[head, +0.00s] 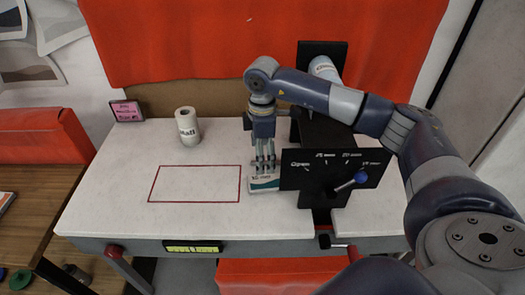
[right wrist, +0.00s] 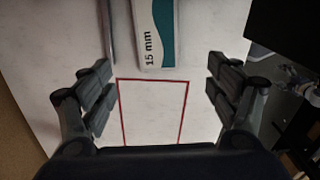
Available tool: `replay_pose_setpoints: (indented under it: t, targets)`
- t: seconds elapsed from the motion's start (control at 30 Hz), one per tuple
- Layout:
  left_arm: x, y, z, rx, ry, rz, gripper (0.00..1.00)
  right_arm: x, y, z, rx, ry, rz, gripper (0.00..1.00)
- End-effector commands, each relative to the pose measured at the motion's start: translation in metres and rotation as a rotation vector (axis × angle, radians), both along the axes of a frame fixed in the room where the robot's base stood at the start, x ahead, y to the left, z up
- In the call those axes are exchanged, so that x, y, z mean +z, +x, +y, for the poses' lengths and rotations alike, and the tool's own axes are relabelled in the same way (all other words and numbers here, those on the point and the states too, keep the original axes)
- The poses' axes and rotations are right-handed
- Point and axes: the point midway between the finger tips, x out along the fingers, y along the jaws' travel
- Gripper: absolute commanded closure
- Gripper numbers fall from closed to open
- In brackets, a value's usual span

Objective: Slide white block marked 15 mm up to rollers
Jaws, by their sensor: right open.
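The white block marked 15 mm (right wrist: 148,45), with a teal side, lies flat on the white table in the right wrist view. In the head view its end (head: 263,184) shows just below my right gripper (head: 263,163), beside the black plate of the machine (head: 310,172). My right gripper points down, its fingers apart and empty. In the right wrist view the open fingers (right wrist: 160,88) stand left and right, with the block ahead between their lines. The rollers cannot be made out behind the plate and my arm. My left gripper is not in view.
A red rectangle outline (head: 195,166) marks bare table to the left. A white roll (head: 187,125) and a pink-screened box (head: 127,110) stand at the back. The machine has a blue-knobbed lever (head: 360,178) and a front crank (head: 338,246).

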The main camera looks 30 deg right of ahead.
Motion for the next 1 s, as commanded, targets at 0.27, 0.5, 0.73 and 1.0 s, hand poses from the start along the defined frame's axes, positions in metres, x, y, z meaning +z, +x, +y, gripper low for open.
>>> replay_pose_setpoints:
  t: [0.27, 0.5, 0.73, 1.0]
  targets:
    - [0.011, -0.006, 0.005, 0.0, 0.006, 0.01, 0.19, -0.028, -0.002, -0.001, 0.0, -0.002, 0.006, 0.18]
    - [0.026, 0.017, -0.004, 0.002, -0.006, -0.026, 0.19, -0.072, -0.001, 0.0, -0.002, -0.001, 0.005, 0.18]
    - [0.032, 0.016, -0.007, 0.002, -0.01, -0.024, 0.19, -0.1, 0.0, 0.0, 0.0, 0.0, 0.002, 0.18]
    - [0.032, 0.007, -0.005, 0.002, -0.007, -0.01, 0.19, -0.109, 0.0, -0.001, 0.0, -0.001, 0.0, 0.18]
